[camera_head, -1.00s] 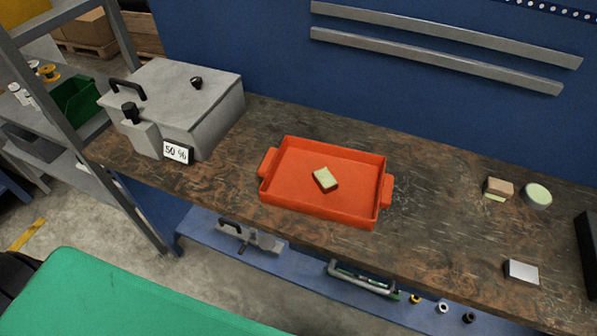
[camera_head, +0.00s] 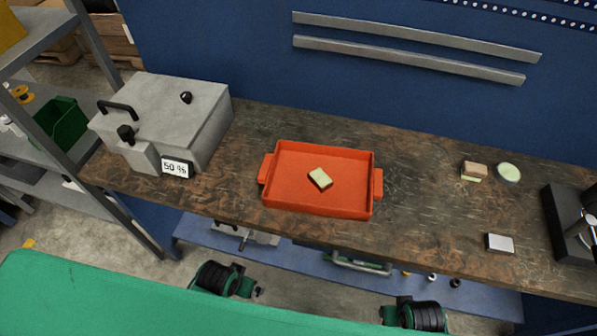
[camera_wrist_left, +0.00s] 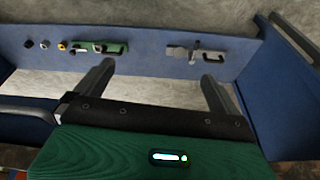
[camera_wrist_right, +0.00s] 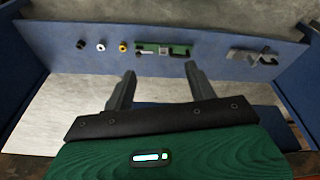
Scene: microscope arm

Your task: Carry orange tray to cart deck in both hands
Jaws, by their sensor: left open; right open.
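The orange tray (camera_head: 318,205) sits flat on the brown worktop, with a handle at its left and right ends. A small block with a pale green top (camera_head: 320,178) lies inside it. In the head view the tops of both my arms show low, in front of the bench and below the tray. My left gripper (camera_wrist_left: 158,82) is open and empty in the left wrist view. My right gripper (camera_wrist_right: 160,85) is open and empty in the right wrist view. Neither touches the tray.
A grey box with a "50 %" sign (camera_head: 175,168) stands left of the tray. Small blocks (camera_head: 474,170), a round pale green disc (camera_head: 508,172) and a white-topped block (camera_head: 499,243) lie to the right. A dark device (camera_head: 570,225) stands at the right edge. A blue lower shelf (camera_head: 300,262) holds tools.

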